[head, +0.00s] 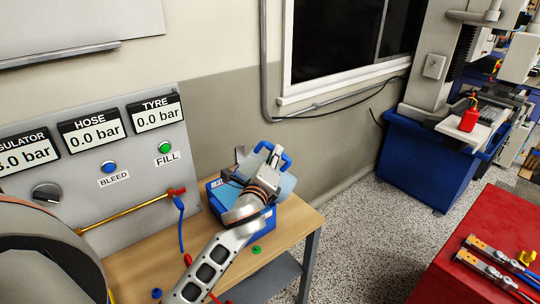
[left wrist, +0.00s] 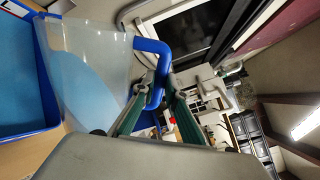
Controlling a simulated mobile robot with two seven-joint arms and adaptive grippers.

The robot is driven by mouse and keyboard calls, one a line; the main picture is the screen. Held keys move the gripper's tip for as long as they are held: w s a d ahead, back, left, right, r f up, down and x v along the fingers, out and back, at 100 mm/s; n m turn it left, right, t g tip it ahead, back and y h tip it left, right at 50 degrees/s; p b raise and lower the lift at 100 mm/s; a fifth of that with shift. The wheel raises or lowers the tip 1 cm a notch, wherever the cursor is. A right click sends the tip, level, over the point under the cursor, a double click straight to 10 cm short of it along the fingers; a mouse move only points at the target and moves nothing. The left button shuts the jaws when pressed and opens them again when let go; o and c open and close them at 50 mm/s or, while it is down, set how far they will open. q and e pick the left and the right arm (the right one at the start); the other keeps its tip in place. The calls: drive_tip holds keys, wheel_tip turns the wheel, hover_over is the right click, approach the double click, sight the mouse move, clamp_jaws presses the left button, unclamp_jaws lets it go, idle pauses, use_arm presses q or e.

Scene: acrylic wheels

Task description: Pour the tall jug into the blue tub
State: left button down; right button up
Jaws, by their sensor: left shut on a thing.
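The tall jug (head: 287,185) is clear with a blue handle (left wrist: 149,46), and it is tilted well over with the handle uppermost. My left gripper (head: 270,164) is shut on that handle; its green fingers (left wrist: 165,84) show in the left wrist view. Pale blue liquid shows in the jug (left wrist: 95,80). The blue tub (head: 267,226) stands on the bench under the jug, partly hidden by my left arm. In the left wrist view the tub (left wrist: 46,75) lies beside the jug, with a pale blue surface inside. I cannot see whether liquid is flowing. My right gripper is not in view.
The wooden bench (head: 294,226) has a gauge panel (head: 90,150) behind it, with a brass rod and a blue hose. A small green ring (head: 256,250) lies near the tub. A red cabinet top (head: 500,225) holding tools is at right. Speckled floor lies between.

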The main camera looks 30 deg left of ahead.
sight(283, 170)
use_arm(q)
drive_tip(key=shift+w+d+r+m, duration=0.15)
drive_tip(key=shift+d+m, duration=0.3)
drive_tip(key=shift+m, duration=0.1)
drive_tip(key=shift+w+d+r+m, duration=0.1)
drive_tip(key=shift+d+m, duration=0.3)
drive_tip(key=shift+m, duration=0.15)
drive_tip(key=f+m, duration=0.1)
drive_tip(key=m, duration=0.1)
drive_tip(key=d+f+m, duration=0.1)
drive_tip(key=m, duration=0.1)
drive_tip(key=shift+w+d, duration=0.15)
drive_tip(key=shift+d, duration=0.05)
drive_tip(key=shift+f, duration=0.1)
drive_tip(key=f+m, duration=0.3)
drive_tip(key=m, duration=0.1)
drive_tip(key=shift+a+f, duration=0.3)
drive_tip(key=shift+f, duration=0.1)
